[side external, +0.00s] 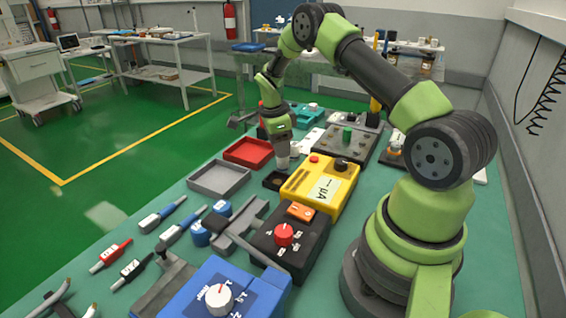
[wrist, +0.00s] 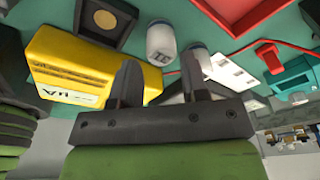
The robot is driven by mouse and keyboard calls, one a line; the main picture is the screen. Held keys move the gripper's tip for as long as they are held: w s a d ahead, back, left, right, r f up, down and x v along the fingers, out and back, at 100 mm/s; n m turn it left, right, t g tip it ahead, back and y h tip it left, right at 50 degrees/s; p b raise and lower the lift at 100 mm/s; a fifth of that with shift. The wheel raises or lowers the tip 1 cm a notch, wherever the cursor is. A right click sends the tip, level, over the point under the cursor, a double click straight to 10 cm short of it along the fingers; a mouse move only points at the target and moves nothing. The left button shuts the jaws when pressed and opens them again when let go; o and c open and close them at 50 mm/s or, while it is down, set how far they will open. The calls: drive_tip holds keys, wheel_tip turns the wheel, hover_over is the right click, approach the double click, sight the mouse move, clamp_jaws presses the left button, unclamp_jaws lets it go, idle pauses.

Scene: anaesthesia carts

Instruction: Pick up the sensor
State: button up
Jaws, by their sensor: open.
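My gripper (wrist: 158,68) is open, with its two dark fingers apart and nothing held between them. Beyond the fingertips in the wrist view stands a pale grey, round-topped cylinder (wrist: 160,43) with a dark marking. A second pale cylinder (wrist: 198,54) is partly hidden behind the right finger. I cannot tell for certain which thing is the sensor. The yellow meter (wrist: 75,62) lies left of the fingers, and it also shows in the side view (side external: 318,186). In the side view my wrist is above the far left side of the yellow meter, and the fingertips are hard to make out.
A red tray (side external: 248,152) and a grey tray (side external: 219,178) lie left of the yellow meter. A small dark square tray (wrist: 108,22) is beside it. A black box with a red knob (side external: 284,234) and a blue box (side external: 225,290) stand nearer. The bench is crowded.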

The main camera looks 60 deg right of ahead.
sight(283, 162)
drive_tip(key=f, duration=0.4)
drive_tip(key=shift+s+d+f, duration=0.25)
drive_tip(key=shift+d+f, duration=0.05)
drive_tip(key=shift+d, duration=0.05)
drive_tip(key=shift+c, duration=0.2)
drive_tip(key=c, duration=0.5)
